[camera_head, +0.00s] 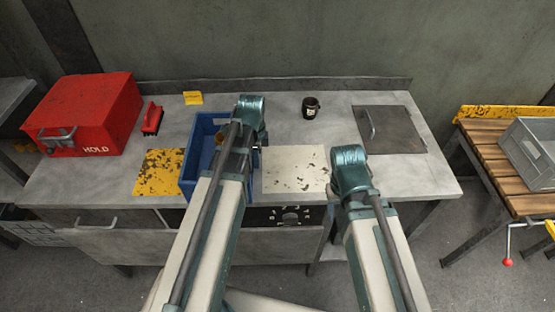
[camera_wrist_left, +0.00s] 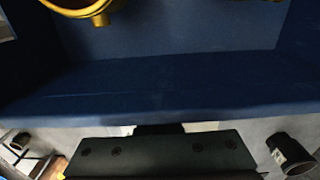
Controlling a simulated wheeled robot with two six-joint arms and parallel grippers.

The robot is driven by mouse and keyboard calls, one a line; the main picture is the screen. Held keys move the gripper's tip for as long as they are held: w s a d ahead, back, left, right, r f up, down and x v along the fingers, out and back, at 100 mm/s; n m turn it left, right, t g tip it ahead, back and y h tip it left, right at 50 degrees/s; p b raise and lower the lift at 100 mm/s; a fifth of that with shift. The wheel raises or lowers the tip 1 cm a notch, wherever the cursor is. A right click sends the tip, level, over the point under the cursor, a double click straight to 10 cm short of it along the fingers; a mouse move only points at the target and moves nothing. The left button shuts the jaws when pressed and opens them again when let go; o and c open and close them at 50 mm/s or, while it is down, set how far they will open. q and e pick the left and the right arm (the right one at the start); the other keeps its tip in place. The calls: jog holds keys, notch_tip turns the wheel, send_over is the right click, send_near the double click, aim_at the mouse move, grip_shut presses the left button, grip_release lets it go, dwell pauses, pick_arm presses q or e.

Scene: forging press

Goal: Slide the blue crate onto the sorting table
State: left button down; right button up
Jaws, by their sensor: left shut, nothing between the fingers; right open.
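The blue crate (camera_head: 186,178) sits upright on the grey metal workbench (camera_head: 90,190), left of centre. Brass-coloured pieces (camera_wrist_left: 85,12) lie inside it. My left gripper (camera_head: 256,156) is at the crate's right side, partly hidden by my arm in the head view. In the left wrist view my left gripper (camera_wrist_left: 158,129) is shut and empty, close to the outside of the crate's wall (camera_wrist_left: 150,105); I cannot tell whether it touches. My right gripper is hidden behind its arm. A slatted wooden table (camera_head: 490,160) stands at the right; nothing labels it as the sorting table.
A red HOLD box (camera_head: 95,115), a yellow worn patch (camera_head: 158,172) and a red-handled brush (camera_head: 152,118) are left of the crate. A pale worn patch (camera_head: 295,168), dark mug (camera_head: 310,108) and metal plate (camera_head: 390,130) are right. A grey bin (camera_head: 530,152) stands on the wooden table.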

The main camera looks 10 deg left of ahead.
pick_arm(q)
jog(key=s+a, duration=0.1)
jog(key=a, duration=0.4)
jog(key=s+a, duration=0.2)
jog(key=a, duration=0.4)
jog(key=s+a, duration=0.2)
jog(key=a, duration=0.4)
jog(key=shift+s+a, duration=0.1)
jog(key=shift+a, duration=0.15)
jog(key=shift+d, duration=0.1)
jog(key=shift+d, duration=0.45)
jog(key=shift+w+d, duration=0.25)
jog(key=shift+d, duration=0.35)
jog(key=shift+w+d, duration=0.25)
jog(key=shift+d, duration=0.3)
jog(key=shift+w+d+r+p, duration=0.1)
jog(key=shift+d+r+p, duration=0.2)
jog(key=shift+r+p, duration=0.2)
notch_tip(320, 180, up, 9)
jog(key=p, duration=0.9)
